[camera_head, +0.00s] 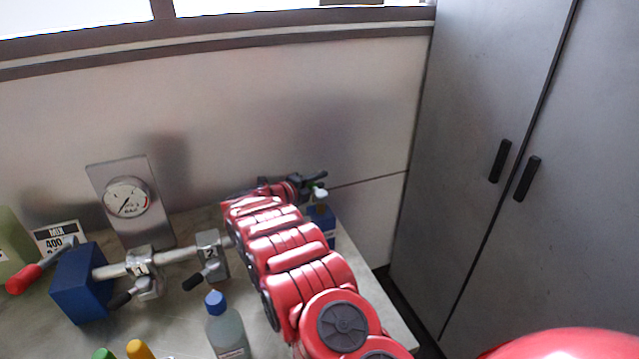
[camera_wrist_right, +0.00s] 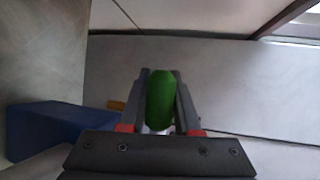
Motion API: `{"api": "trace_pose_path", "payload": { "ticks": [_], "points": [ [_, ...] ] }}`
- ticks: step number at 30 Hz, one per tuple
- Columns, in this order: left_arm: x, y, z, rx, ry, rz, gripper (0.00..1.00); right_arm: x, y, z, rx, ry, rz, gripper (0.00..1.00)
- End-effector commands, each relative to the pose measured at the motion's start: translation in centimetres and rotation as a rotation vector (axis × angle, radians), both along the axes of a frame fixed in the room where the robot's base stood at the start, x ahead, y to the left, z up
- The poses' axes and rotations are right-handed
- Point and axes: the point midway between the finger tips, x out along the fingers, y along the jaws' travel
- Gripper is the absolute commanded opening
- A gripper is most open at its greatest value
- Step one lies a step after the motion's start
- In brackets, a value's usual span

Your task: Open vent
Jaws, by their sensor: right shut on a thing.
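My right gripper (camera_head: 316,181) reaches to the back right of the table. In the right wrist view, the right gripper (camera_wrist_right: 161,105) is shut on a green handle (camera_wrist_right: 160,98), which sits between its two dark fingers. A blue block (camera_wrist_right: 55,130) is just left of the fingers there. A blue block (camera_head: 322,222) also shows below the gripper in the head view, with a white piece above it. My right arm hides much of the pipe's right end. The green handle cannot be made out in the head view. I cannot tell which fitting is the vent.
Valves 1 (camera_head: 142,272) and 2 (camera_head: 211,258), with black levers, sit on a pipe from another blue block (camera_head: 82,284). A red-handled lever (camera_head: 28,276), gauge (camera_head: 128,200), "MIX 400" sign (camera_head: 57,238) and blue-capped bottle (camera_head: 226,330) stand nearby. Grey cabinets (camera_head: 480,130) close off the right.

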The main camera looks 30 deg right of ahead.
Motion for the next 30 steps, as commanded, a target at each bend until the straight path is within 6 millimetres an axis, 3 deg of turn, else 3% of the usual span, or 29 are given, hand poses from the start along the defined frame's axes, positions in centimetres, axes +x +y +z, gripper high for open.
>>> {"api": "trace_pose_path", "payload": {
  "ticks": [2, 3, 7, 20, 25, 30],
  "points": [
    [0.0, 0.0, 0.1, 0.0, 0.0, 0.0, 1.0, 0.2, 0.1, 0.5, -0.003, -0.006, 0.006, 0.0],
    [0.0, 0.0, 0.1, 0.0, 0.0, 0.0, 1.0, 0.2, 0.1, 0.5, -0.003, -0.006, 0.006, 0.37],
    [0.0, 0.0, 0.0, 0.0, 0.0, 0.0, 1.0, 0.2, 0.1, 0.3, -0.002, -0.004, 0.004, 0.6],
    [0.0, 0.0, -0.2, 0.0, 0.0, 0.0, 1.0, -0.2, 0.7, 0.1, 0.0, 0.003, 0.003, 0.61],
    [0.0, 0.0, -0.9, 0.0, 0.0, 0.0, 1.0, -1.1, 2.8, 0.6, 0.002, 0.001, 0.006, 0.61],
    [0.0, 0.0, 1.7, 0.0, 0.0, 0.0, 1.0, -2.7, 6.5, 2.5, 0.0, 0.001, 0.006, 0.61]
  ]
}}
